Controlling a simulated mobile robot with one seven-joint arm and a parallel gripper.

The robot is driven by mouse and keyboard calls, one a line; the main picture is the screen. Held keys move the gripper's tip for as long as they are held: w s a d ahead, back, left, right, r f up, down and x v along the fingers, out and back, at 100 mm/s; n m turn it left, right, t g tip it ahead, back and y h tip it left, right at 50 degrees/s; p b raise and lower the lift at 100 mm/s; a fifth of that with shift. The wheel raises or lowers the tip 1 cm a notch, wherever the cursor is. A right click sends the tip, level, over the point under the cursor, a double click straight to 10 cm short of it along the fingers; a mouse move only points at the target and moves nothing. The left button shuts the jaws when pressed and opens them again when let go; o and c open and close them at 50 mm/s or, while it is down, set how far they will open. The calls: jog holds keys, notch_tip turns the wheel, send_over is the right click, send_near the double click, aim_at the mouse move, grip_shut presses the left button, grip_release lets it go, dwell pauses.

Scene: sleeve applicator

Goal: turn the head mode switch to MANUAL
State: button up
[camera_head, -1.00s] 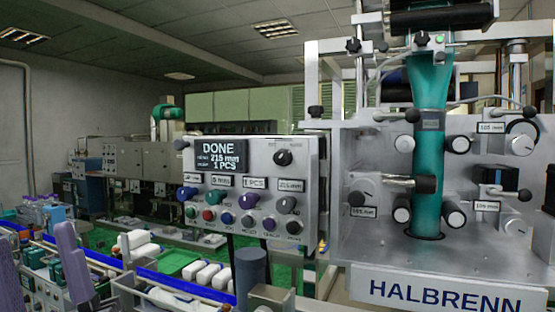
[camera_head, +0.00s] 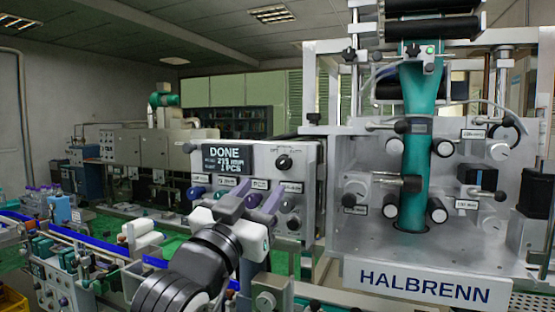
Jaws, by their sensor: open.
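The control panel (camera_head: 306,190) carries a display (camera_head: 226,158) reading DONE. A black rotary knob (camera_head: 285,162) sits at the panel's upper right, with small labels above it that I cannot read. It may be the head mode switch; its setting is too small to tell. My gripper (camera_head: 254,194) is in front of the panel's lower middle, below and left of that knob. My gripper and wrist hide most of the lower knobs and buttons. I cannot tell whether a fingertip touches the panel.
The HALBRENN machine (camera_head: 360,256) with a green sleeve tube (camera_head: 415,160) and several knobs stands at the right. A conveyor with a blue rail (camera_head: 92,240) and bottles runs along the left. Open space lies above the panel.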

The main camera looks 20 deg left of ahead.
aim_at(280, 165)
jog(key=p+x, duration=0.2)
jog(key=x, duration=0.4)
jog(key=shift+w+r+p, duration=0.25)
jog(key=shift+r+p, duration=0.05)
jog(key=shift+w+r, duration=0.1)
jog(key=shift+w, duration=0.6)
jog(key=shift+c, duration=0.2)
grip_shut()
